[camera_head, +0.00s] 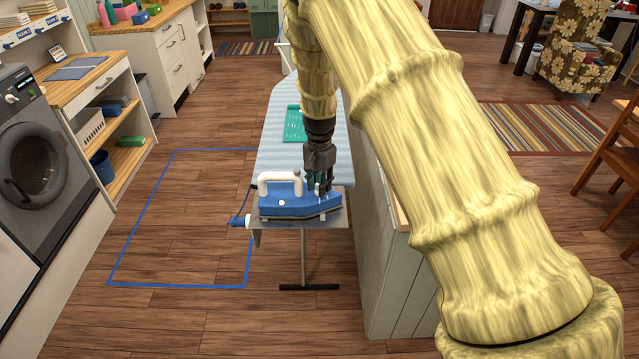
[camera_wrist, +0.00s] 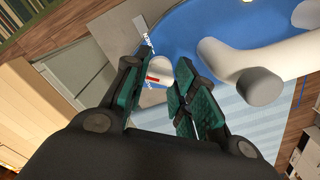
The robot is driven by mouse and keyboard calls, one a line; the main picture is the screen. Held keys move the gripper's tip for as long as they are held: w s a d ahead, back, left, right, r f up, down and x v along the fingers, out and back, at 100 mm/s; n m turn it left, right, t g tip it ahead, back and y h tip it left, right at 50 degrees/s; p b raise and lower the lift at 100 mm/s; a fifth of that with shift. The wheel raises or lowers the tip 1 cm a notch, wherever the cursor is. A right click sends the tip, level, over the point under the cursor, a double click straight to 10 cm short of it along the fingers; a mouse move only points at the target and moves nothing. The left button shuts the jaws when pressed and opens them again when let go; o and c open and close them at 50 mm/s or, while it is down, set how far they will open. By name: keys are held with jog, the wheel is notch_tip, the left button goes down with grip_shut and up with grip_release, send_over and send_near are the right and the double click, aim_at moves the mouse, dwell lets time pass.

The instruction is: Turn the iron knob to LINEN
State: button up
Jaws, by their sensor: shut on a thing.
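The blue iron (camera_head: 300,204) with a white handle (camera_head: 280,178) rests on the grey plate at the near end of the ironing board. My gripper (camera_head: 320,188) points down at the right part of the iron, beside the handle. In the wrist view, the iron's blue body (camera_wrist: 215,28) and white handle (camera_wrist: 275,70) fill the upper right.
The striped ironing board (camera_head: 265,155) carries a green sheet (camera_head: 293,125). A pale cabinet (camera_head: 385,265) stands close on the right. A blue outline (camera_head: 180,285) marks clear floor on the left. A washing machine (camera_head: 40,150) stands farther left.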

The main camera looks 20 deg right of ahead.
jog(key=m, duration=0.5)
jog(key=shift+m+p, duration=0.6)
jog(key=shift+m, duration=2)
jog(key=o, duration=1)
notch_tip(320, 180, up, 12)
